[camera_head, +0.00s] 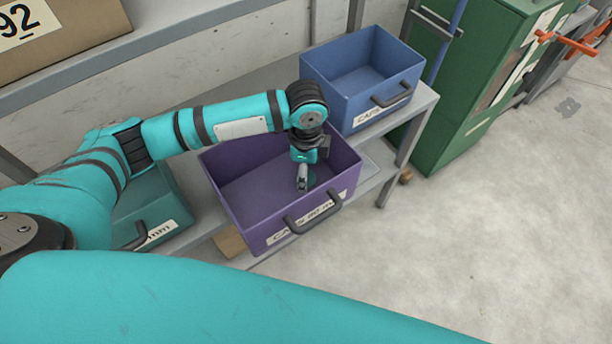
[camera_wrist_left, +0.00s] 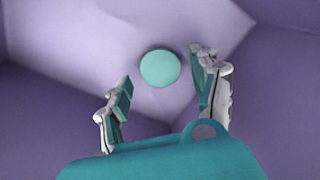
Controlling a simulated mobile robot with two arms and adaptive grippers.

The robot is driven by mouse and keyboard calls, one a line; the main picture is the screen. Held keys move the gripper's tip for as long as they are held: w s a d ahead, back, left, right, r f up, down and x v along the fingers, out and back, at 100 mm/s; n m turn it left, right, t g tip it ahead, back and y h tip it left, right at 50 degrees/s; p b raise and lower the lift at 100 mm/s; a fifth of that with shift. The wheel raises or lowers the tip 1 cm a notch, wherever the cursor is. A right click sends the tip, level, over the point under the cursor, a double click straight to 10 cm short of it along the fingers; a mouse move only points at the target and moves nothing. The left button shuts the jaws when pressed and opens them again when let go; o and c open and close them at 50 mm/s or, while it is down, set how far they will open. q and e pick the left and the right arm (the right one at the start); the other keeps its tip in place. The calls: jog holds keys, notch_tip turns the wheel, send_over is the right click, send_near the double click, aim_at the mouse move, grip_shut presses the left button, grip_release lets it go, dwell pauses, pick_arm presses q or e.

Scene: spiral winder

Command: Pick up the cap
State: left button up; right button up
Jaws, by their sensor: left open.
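The cap (camera_wrist_left: 160,68) is a small round teal disc lying in the purple bin (camera_head: 237,205). In the left wrist view it lies ahead of my left gripper (camera_wrist_left: 165,95), in the gap between the two fingers and a little beyond their tips. The fingers are spread apart and hold nothing. In the head view my left gripper (camera_head: 303,185) points down inside the purple bin, near its right front part. A bit of the cap (camera_head: 311,181) shows beside the fingers there, mostly hidden by them. My right gripper is not in view.
The purple bin's walls surround the gripper, with a handle and label on its front. A blue bin (camera_head: 340,103) stands behind to the right and a green bin (camera_head: 150,207) to the left on the grey shelf. A green cabinet (camera_head: 480,75) stands at the right. Open floor lies front right.

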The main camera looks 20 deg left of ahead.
pick_arm(q)
notch_tip(320, 180, down, 2)
jog(key=shift+f, duration=0.1)
jog(key=c, duration=0.6)
jog(key=shift+c, duration=0.2)
